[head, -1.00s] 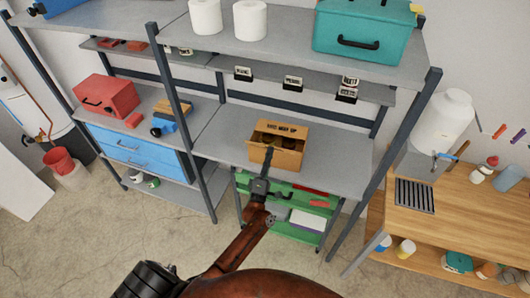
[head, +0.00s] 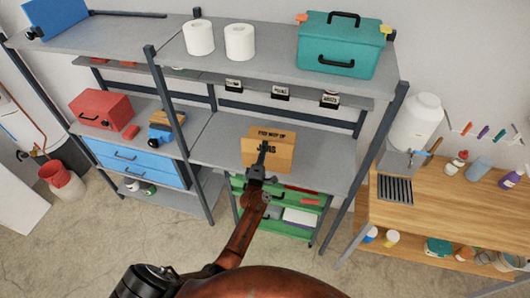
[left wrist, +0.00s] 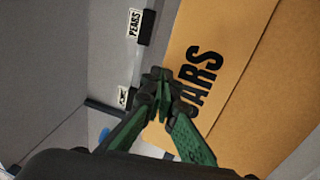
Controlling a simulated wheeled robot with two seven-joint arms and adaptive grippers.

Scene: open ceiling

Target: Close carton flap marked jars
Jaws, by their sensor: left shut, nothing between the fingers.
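The cardboard carton stands on the middle shelf. My left gripper (head: 263,148) is shut and empty, in front of the flap. In the wrist view its fingertips (left wrist: 158,82) lie over the edge of the lettering; contact is not certain. My right gripper is out of view.
Shelf posts stand either side, the near right post (head: 375,150) closest. A small upper shelf with label cards (head: 280,93) runs behind the carton. A green drawer cart (head: 300,205) sits below. The grey shelf (head: 225,140) is clear left of the carton.

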